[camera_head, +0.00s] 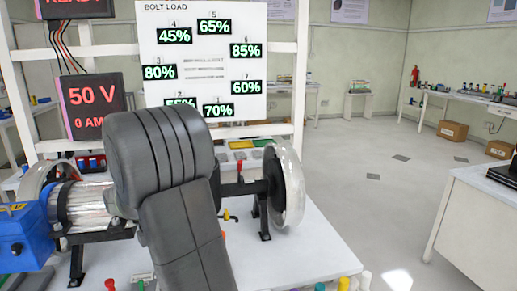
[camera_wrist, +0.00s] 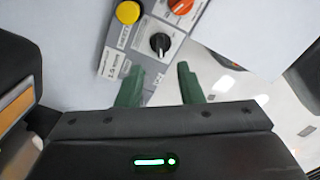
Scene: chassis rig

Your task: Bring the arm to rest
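In the wrist view my gripper (camera_wrist: 159,70) shows two green fingers set apart with nothing held between them. Beyond the fingertips is a grey control panel (camera_wrist: 179,50) with a yellow button (camera_wrist: 128,13), a black knob (camera_wrist: 160,43) and an orange-red knob (camera_wrist: 180,6). I cannot tell how far the fingertips are from the panel. In the head view my dark grey arm rises in front of the bench, and my gripper is hidden behind it.
A white bench (camera_head: 310,255) carries a blue motor unit (camera_head: 24,240) at left and a shaft with a clear disc (camera_head: 288,187) at right. A bolt load board (camera_head: 240,50) and red displays (camera_head: 92,107) stand behind. Another table (camera_head: 480,200) stands at right; open floor (camera_head: 370,155) lies between.

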